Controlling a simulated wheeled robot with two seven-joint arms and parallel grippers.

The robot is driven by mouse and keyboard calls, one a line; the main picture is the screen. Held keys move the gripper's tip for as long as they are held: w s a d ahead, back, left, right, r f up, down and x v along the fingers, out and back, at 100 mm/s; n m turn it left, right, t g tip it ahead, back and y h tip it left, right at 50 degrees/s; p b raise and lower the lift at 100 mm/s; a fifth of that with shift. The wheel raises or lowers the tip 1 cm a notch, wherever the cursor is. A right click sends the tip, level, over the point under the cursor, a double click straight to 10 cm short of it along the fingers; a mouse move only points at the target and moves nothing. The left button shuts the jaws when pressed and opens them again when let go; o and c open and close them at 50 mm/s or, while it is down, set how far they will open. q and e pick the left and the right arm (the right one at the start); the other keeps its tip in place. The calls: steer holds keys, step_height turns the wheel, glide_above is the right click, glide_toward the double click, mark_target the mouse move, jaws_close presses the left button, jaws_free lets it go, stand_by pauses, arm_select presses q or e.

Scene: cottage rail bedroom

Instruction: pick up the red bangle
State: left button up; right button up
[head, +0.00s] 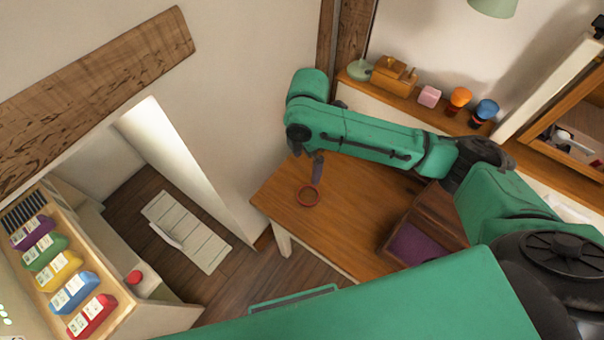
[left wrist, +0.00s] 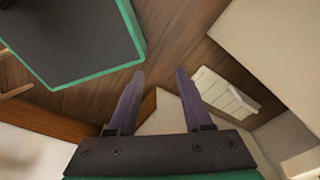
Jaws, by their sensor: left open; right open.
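The red bangle (head: 308,205) lies flat near the left end of the wooden table (head: 330,235) in the head view. My right gripper (head: 317,178) hangs just above and behind it in the picture, fingers pointing down. It is seen nearly edge-on, is open and holds nothing. Whether its fingertips touch the bangle I cannot tell. My left gripper (left wrist: 156,70) shows only in the left wrist view, open and empty, pointing towards the wooden floor. The bangle does not show in that view.
An open wooden box with a purple lining (head: 415,244) stands on the table to the right. A shelf behind holds a pink cube (head: 429,96), an orange item (head: 459,99) and a blue item (head: 485,111). A case of coloured packets (head: 62,272) stands far left.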

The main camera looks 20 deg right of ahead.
glide_toward(308, 197)
step_height(308, 197, down, 2)
steer(key=shift+s+f+p, duration=0.1)
steer(key=shift+s+p, duration=0.05)
steer(key=shift+p, duration=0.45)
step_height(308, 197, down, 4)
steer(key=shift+f+p, duration=0.15)
steer(key=shift+p, duration=0.25)
steer(key=shift+f, duration=0.1)
steer(key=shift+c, duration=0.9)
arm_select(q)
steer(key=s+r, duration=0.2)
steer(key=s, duration=0.1)
steer(key=shift+s, duration=0.2)
arm_select(e)
steer(key=c, duration=1.1)
